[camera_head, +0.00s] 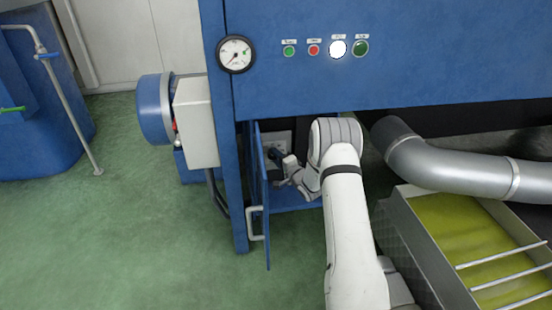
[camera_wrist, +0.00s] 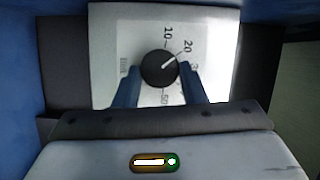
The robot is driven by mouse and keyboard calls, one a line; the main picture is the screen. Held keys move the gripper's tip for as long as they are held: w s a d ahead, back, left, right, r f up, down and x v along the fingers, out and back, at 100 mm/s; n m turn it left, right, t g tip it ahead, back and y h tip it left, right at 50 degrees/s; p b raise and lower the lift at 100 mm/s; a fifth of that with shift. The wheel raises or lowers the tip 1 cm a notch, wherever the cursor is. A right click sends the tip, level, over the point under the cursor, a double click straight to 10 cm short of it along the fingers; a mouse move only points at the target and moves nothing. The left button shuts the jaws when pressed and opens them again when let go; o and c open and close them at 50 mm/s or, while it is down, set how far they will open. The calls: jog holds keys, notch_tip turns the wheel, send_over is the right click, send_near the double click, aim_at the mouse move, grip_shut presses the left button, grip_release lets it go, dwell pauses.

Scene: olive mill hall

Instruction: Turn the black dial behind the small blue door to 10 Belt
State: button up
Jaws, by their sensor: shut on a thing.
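The small blue door (camera_head: 261,200) stands open, with its pale handle (camera_head: 256,224) near the bottom. My gripper (camera_head: 277,158) reaches into the opening beside it. In the wrist view the round black dial (camera_wrist: 158,69) sits on a white plate (camera_wrist: 115,40) with numbers around it. Its white pointer line points up and right, at the 20 mark. The 10 is above the dial, and a 50 shows below it. My gripper's two blue fingers (camera_wrist: 161,75) are shut on the dial, one on each side. A number at the right is partly hidden by a finger.
The blue machine (camera_head: 400,60) carries a gauge (camera_head: 235,54) and several lit buttons. A grey box (camera_head: 196,122) stands left of the opening. A grey pipe (camera_head: 450,165) and an open tray (camera_head: 415,240) lie to the right. Green floor is clear at the left.

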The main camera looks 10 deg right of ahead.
jog(key=shift+a+r+n+g+h+p, duration=0.15)
jog(key=shift+n+g+h, duration=0.45)
jog(key=shift+n, duration=0.9)
jog(key=shift+a+r+n+g+h+p, duration=0.15)
jog(key=shift+n+g+h, duration=0.4)
jog(key=shift+n, duration=0.95)
jog(key=shift+d, duration=0.1)
jog(key=o, duration=1)
jog(key=shift+p+v, duration=1.05)
jog(key=shift+v, duration=2.85)
